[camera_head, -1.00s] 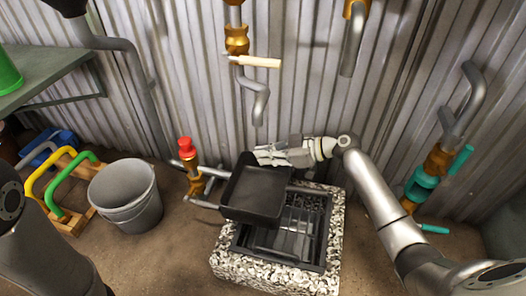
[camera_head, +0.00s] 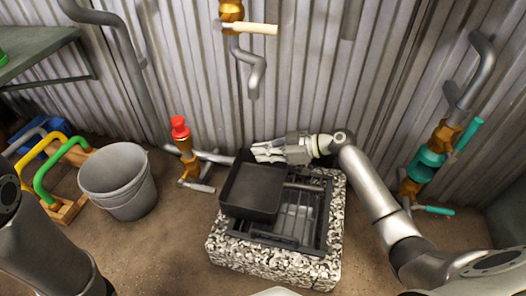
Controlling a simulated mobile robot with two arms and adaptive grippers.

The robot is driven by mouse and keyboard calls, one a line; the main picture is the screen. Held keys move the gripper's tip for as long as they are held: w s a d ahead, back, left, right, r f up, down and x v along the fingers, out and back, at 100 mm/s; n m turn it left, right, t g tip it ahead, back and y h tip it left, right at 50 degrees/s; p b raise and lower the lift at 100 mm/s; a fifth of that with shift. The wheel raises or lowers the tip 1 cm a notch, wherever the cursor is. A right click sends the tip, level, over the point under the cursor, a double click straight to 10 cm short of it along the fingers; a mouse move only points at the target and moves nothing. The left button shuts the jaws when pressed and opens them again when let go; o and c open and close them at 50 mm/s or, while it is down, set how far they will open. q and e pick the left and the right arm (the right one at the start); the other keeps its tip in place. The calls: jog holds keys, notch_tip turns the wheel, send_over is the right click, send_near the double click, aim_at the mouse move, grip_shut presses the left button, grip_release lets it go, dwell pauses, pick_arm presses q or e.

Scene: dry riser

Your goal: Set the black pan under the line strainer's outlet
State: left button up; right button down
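The black pan (camera_head: 252,191), a square open tray, is over the left part of a floor drain box. It looks slightly tilted, and I cannot tell whether it touches the grate. My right gripper (camera_head: 268,152) reaches in from the right at the pan's far wall and appears shut on its rim. Brass fittings stand at the wall: one with a cream handle and a grey bent pipe (camera_head: 253,70), one with a red cap (camera_head: 182,142), one with teal parts (camera_head: 431,160). I cannot tell which is the line strainer. My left gripper is out of view.
The drain box has a pebbled rim (camera_head: 275,264) and a dark grate (camera_head: 296,217). A grey bucket (camera_head: 118,182) stands to the left, beside a wooden rack with coloured handles (camera_head: 66,172). A green-grey bench (camera_head: 30,52) is at the upper left.

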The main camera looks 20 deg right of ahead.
jog(key=shift+f+b, duration=0.55)
jog(key=c, duration=2.1)
grip_release()
jog(key=o, duration=0.5)
jog(key=shift+o, duration=0.2)
jog(key=v, duration=1.2)
